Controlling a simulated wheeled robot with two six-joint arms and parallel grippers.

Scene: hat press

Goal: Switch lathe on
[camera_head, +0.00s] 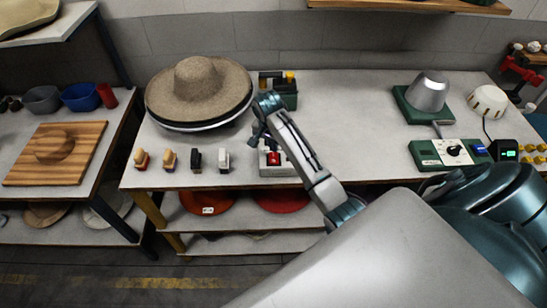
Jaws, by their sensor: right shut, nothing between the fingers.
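A small grey box with a red button (273,159) stands at the front edge of the middle table. My right gripper (260,140) is shut and empty, just above and slightly left of this box. I cannot tell whether it touches the box. A wide straw hat (199,88) rests on a round metallic base (185,127) to the left of the gripper. A green device with a yellow part (287,92) stands behind my gripper, partly covered by it. Which of these belongs to the lathe is not clear. My left gripper is not in view.
Several small brushes or blocks (196,159) stand in a row left of the red-button box. A green control panel with a black knob (452,151) and a grey dome on a green base (428,94) stand at right. The table's middle is clear.

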